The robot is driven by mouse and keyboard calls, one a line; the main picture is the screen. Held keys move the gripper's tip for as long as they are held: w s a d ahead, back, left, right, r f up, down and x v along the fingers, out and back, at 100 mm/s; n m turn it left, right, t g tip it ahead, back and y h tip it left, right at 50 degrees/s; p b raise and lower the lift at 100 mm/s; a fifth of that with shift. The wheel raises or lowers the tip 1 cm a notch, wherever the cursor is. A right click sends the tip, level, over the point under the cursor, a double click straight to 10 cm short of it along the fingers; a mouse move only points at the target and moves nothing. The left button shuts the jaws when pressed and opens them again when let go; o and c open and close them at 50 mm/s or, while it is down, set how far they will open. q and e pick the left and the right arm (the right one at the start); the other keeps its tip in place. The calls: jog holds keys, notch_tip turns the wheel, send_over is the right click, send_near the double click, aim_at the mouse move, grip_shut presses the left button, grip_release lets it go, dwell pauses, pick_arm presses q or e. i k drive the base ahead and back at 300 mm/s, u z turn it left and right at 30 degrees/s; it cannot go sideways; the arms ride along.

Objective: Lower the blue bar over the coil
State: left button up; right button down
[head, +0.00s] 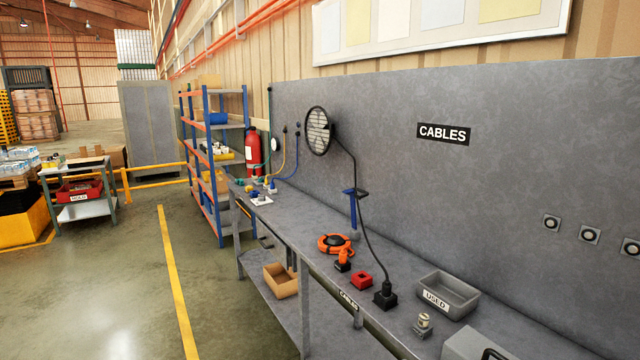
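A blue bar (355,192) with a short cross-piece stands upright on a post at the back of the grey bench (300,222). An orange coil (335,243) lies on the bench in front of the bar's foot and to its left, with a dark middle. The bar is raised and apart from the coil. An orange connector with a black end (343,260) sits at the coil's front edge. Neither of my grippers is in view.
A black cable runs from a round caged fan (319,131) past the bar to a black plug block (385,295). A red block (362,281), a grey USED tray (447,295) and a small fitting (423,322) stand nearby. A grey wall panel (400,180) backs the bench.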

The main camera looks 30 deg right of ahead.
aim_at(351, 192)
jog(key=u, duration=0.4)
jog(key=i, duration=1.8)
jog(key=z, duration=0.75)
